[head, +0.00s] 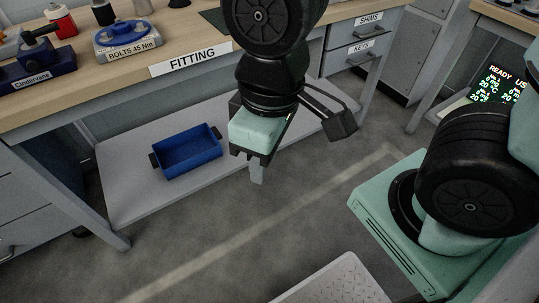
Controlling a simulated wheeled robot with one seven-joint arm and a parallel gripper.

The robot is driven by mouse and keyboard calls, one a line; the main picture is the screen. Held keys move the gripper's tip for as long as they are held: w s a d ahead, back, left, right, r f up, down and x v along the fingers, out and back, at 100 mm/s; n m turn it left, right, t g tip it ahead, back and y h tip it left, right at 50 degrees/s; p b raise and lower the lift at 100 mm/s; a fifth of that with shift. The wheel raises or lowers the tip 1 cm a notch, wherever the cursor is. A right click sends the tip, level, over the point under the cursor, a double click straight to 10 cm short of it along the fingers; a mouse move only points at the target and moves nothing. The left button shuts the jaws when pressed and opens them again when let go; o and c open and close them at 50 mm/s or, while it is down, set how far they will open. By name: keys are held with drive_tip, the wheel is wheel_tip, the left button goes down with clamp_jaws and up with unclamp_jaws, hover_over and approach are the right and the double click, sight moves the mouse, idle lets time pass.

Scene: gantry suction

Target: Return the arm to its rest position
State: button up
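My arm hangs down in the upper middle of the head view, in front of the bench. My gripper (294,140) is at its lower end, with its fingers spread wide apart. One finger reaches out to the right and the other side is on the left, by a pale green part that looks like the gripper's own. I see nothing held between the fingers. The gripper is in the air in front of the lower shelf, right of the blue bin.
The workbench (115,68) marked FITTING runs along the back, with several tools and a bolts tray (128,40). A blue bin (188,153) sits on the lower shelf (130,197). Drawers (352,53) stand behind on the right. A lit screen (497,88) is at far right. The grey floor is open.

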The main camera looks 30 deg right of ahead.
drive_tip(key=shift+s+d, duration=0.15)
drive_tip(key=shift+s, duration=0.35)
wheel_tip(320, 180, up, 11)
drive_tip(key=p, duration=1.1)
drive_tip(key=shift+r, duration=0.2)
